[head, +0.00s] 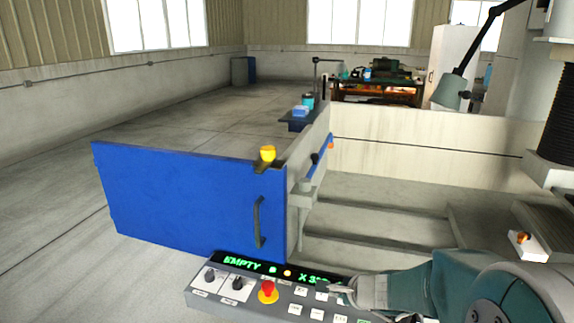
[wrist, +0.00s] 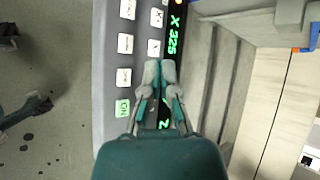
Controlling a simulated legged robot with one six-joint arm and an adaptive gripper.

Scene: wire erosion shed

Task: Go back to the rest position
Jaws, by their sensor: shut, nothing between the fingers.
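My gripper (head: 343,292) is low over the right part of the grey control panel (head: 205,290) in the head view. In the wrist view my gripper (wrist: 159,72) has its fingertips together, with nothing between them. The fingers lie over the panel's dark display strip (wrist: 174,35), which reads X 325 in green. In the head view the display's left part reads EMPTY. Whether the fingertips touch the panel I cannot tell. White keys (wrist: 125,43) and a lit green ON key (wrist: 122,108) are beside the fingers.
A red mushroom button (head: 268,288) stands up from the panel. Behind it is a blue door (head: 180,198) with a dark handle (head: 259,222) and a yellow knob (head: 267,153) above. The open machine tank (head: 370,205) lies to the right. Bare floor (head: 60,200) is at the left.

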